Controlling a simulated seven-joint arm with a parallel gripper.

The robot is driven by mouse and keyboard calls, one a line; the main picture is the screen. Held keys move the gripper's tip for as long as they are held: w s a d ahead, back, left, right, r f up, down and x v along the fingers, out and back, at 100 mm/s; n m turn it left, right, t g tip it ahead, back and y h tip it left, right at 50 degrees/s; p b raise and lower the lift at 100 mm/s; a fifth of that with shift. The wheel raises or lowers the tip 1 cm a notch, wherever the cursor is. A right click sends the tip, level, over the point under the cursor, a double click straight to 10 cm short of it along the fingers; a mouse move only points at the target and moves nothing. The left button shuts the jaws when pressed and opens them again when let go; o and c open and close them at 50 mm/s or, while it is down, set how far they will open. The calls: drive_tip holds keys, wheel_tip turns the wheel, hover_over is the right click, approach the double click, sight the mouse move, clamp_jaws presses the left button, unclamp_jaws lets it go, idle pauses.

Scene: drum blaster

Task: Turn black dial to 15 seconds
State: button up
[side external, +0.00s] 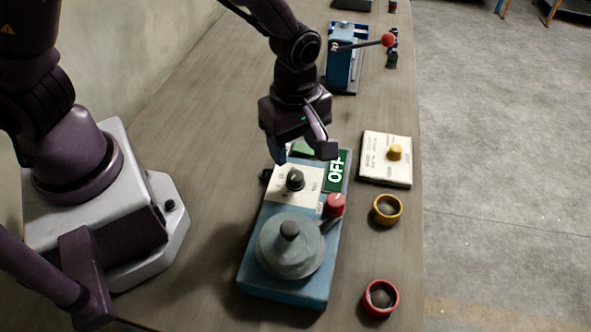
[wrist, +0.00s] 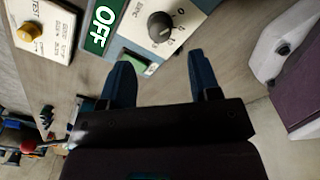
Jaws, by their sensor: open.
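The black dial (side external: 295,180) sits on a cream plate on the blue drum machine (side external: 285,289). The dial lies just beyond the fingertips. A green OFF sign (side external: 336,171) is beside the dial plate.
A red knob (side external: 335,204) and a grey domed drum lid (side external: 290,248) are on the machine, near the dial. A cream panel with a yellow knob (side external: 394,153), a yellow cup (side external: 387,209) and a red cup (side external: 381,298) stand at right. A blue lever press (side external: 341,65) stands behind.

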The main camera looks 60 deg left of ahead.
sight(296, 175)
wheel_tip(296, 175, down, 7)
drive_tip(key=shift+f, duration=0.15)
drive_tip(key=c, duration=0.9)
